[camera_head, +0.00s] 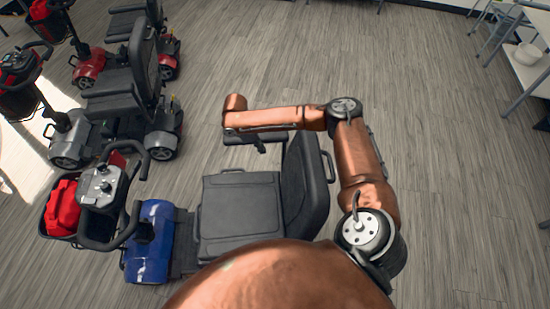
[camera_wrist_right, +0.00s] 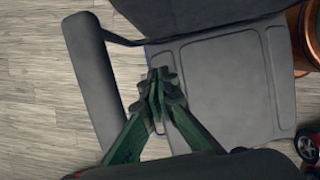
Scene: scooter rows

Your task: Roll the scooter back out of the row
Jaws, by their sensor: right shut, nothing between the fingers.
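A mobility scooter with a blue body (camera_head: 150,240), a dark grey seat (camera_head: 240,205) and a dark backrest (camera_head: 305,185) stands in front of me. My right arm reaches over the seat's far side. The right gripper shows best in the right wrist view (camera_wrist_right: 160,90); its green fingers are together and empty. There it overlaps the seat edge (camera_wrist_right: 225,90), beside the armrest (camera_wrist_right: 98,85) and below the backrest (camera_wrist_right: 200,15); contact cannot be told. My left gripper is out of view.
Several other scooters stand at the upper left, including a dark grey one (camera_head: 65,135) and a red one (camera_head: 90,65). White tables (camera_head: 525,70) stand at the upper right. The wooden floor (camera_head: 460,160) to the right is open.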

